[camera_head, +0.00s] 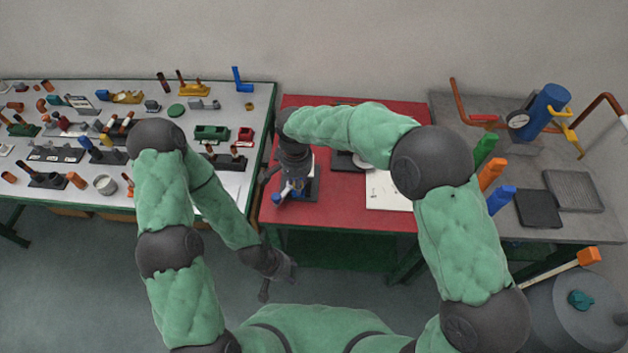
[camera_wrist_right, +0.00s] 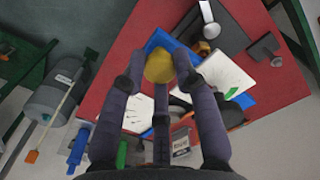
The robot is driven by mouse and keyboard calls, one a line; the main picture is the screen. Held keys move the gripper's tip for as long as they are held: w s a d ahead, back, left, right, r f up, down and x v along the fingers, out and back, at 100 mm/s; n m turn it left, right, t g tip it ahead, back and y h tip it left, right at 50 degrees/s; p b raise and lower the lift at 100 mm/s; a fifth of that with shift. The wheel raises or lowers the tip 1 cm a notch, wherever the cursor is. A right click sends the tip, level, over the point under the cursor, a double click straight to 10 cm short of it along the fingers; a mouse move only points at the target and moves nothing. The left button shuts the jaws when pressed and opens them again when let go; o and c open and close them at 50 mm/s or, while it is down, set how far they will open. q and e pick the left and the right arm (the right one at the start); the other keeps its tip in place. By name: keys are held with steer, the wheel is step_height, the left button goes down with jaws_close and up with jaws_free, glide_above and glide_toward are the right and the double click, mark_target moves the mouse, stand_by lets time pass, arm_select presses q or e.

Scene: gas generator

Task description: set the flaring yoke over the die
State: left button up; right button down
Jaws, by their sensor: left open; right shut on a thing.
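My right gripper (camera_head: 284,186) is low over the front left of the red table (camera_head: 345,212). In the right wrist view, its fingers (camera_wrist_right: 162,78) are shut around a rounded yellow part (camera_wrist_right: 160,66), with a blue bar (camera_wrist_right: 156,42) right behind it. I take this yellow and blue piece to be the flaring yoke; blue also shows at the fingertips in the head view (camera_head: 290,192). A dark base (camera_head: 313,190) is beside and under it. The die is not clearly seen, and whether the yoke touches it I cannot tell. My left gripper (camera_head: 278,284) is open and empty, in front of the table.
White paper (camera_head: 388,190) lies on the red table, right of the gripper. The left table (camera_head: 232,180) is crowded with small parts. The grey bench (camera_head: 590,225) at right holds a blue cylinder (camera_head: 545,110) with a gauge and several coloured handles. A grey tank (camera_head: 575,310) stands at lower right.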

steer(key=shift+a+m, duration=0.3)
steer(key=shift+a, duration=0.15)
steer(key=c, duration=1)
jaws_free()
steer(key=shift+o, duration=0.3)
steer(key=shift+a, duration=0.15)
step_height(320, 180, up, 12)
